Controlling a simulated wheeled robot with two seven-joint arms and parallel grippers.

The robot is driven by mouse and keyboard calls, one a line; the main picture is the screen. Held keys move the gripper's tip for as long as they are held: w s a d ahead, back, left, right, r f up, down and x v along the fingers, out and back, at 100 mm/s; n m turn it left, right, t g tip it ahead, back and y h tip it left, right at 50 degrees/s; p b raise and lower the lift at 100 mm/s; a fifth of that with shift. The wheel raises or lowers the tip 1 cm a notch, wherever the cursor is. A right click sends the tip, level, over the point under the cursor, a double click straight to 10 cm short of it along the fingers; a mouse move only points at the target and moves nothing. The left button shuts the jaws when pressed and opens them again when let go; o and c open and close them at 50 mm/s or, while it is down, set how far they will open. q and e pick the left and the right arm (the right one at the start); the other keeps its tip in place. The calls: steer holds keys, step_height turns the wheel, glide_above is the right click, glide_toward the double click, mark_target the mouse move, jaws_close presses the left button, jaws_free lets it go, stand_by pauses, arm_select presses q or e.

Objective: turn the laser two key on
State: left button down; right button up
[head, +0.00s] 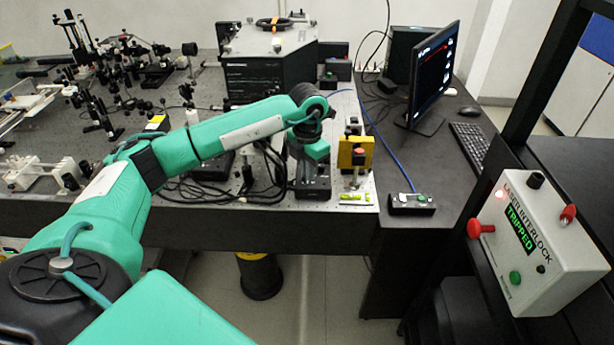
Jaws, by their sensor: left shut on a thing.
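My left arm reaches across the optical table, and its gripper (312,165) points down at a small black box (313,188) near the table's front edge. The gripper is shut at this box, on what I take to be the laser two key. The key itself is hidden behind the gripper and wrist, so I cannot see which way it is turned. My right gripper is not in view.
A yellow mount (355,153) with a red button stands just right of the gripper. Black cables (255,172) lie left of it. A small black switch box (411,204), a monitor (433,75) and a laser interlock box (540,232) reading TRIPPED are farther right.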

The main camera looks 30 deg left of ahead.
arm_select(q)
steer(key=shift+f+m+b, duration=0.15)
steer(key=shift+m+b, duration=0.15)
steer(key=shift+m, duration=0.2)
steer(key=shift+d+m+b, duration=0.1)
steer(key=shift+m+b, duration=0.55)
steer(key=shift+m, duration=0.25)
steer(key=shift+m+b, duration=0.55)
steer(key=shift+m, duration=0.35)
steer(key=m+b, duration=0.1)
steer(key=m, duration=0.1)
steer(key=shift+s+d+m+b, duration=0.1)
steer(key=shift+d+m+b, duration=0.05)
steer(key=shift+m+b, duration=0.15)
steer(key=shift+r+m+b, duration=0.2)
steer(key=shift+m+b, duration=0.1)
steer(key=shift+m, duration=0.3)
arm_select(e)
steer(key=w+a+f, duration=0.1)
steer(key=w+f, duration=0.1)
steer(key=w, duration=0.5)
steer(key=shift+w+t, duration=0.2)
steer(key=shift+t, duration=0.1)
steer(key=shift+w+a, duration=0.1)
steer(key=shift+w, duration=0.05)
arm_select(q)
steer(key=c, duration=1.6)
jaws_free()
